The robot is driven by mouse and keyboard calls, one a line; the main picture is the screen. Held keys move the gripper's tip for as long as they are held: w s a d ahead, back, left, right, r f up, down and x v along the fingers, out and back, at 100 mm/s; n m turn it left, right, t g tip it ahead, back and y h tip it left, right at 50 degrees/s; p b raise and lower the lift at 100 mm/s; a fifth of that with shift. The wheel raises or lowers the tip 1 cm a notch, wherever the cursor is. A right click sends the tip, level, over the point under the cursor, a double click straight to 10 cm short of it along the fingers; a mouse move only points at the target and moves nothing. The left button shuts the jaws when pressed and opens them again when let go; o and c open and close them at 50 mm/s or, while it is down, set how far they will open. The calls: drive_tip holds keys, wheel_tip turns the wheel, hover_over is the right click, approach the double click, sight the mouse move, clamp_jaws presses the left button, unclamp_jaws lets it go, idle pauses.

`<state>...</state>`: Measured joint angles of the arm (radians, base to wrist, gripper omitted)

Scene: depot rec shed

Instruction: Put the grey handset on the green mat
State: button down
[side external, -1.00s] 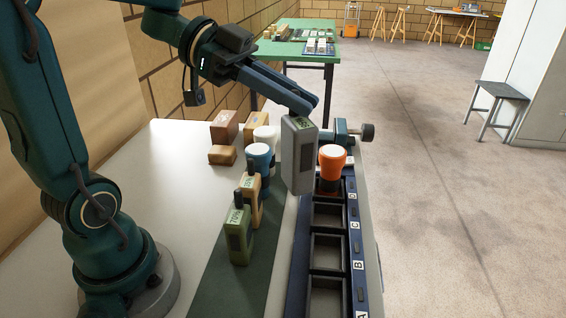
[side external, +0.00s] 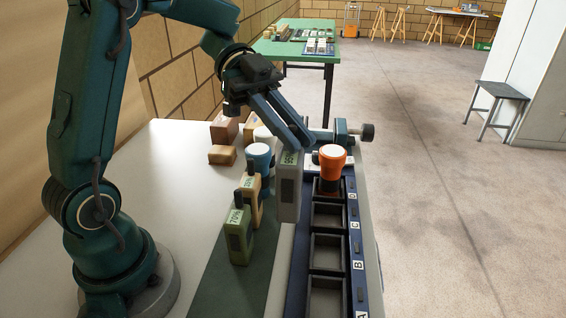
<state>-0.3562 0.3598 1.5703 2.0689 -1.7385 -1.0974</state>
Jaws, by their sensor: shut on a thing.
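My gripper (side external: 303,146) is shut on the grey handset (side external: 290,192), holding it upright by its top end. The handset is over or at the right edge of the green mat (side external: 232,290), just left of the dark tray; I cannot tell whether its base touches. An olive handset (side external: 238,236) marked 70% and a tan handset (side external: 254,202) stand upright on the mat, to the left of the grey one. The grey handset's label is partly hidden by the fingers.
The dark blue tray (side external: 296,285) has a row of compartments with letter labels. An orange-and-white thing (side external: 331,160) stands in its far compartment. A blue-and-white thing (side external: 259,160) and brown blocks (side external: 222,155) stand behind the handsets. The white table's left part (side external: 180,190) is clear.

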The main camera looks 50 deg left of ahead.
drive_tip(key=s+d+f, duration=0.1)
drive_tip(key=d+f, duration=0.9)
drive_tip(key=d, duration=0.1)
drive_tip(key=shift+s+f, duration=0.15)
drive_tip(key=shift+s, duration=0.15)
drive_tip(key=shift+f, duration=0.15)
drive_tip(key=c, duration=0.8)
unclamp_jaws()
drive_tip(key=shift+c, duration=0.2)
